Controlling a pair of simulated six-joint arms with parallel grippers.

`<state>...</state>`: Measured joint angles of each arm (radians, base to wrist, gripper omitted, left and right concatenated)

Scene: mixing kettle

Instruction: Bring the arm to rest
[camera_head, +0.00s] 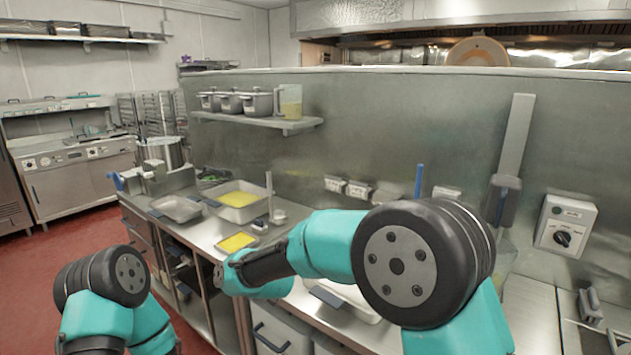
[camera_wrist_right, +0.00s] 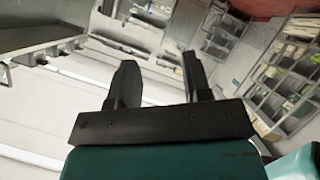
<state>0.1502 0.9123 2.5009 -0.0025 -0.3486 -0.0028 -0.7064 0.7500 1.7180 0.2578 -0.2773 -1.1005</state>
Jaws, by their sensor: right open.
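My right arm crosses the lower middle of the head view, its forearm reaching left over the steel counter (camera_head: 203,235). My right gripper (camera_wrist_right: 157,85) shows in the right wrist view with its two dark fingers apart and nothing between them. In the head view its fingers cannot be made out at the arm's far end. My left arm is folded at the lower left of the head view, and its gripper is out of the picture.
A large pan with yellow contents (camera_head: 238,200), an empty steel pan (camera_head: 177,208) and a small yellow-filled tray (camera_head: 237,242) stand on the counter. A steel kettle (camera_head: 162,152) is at its far left end. A wall shelf (camera_head: 270,122) holds several pots and a jug (camera_head: 291,103).

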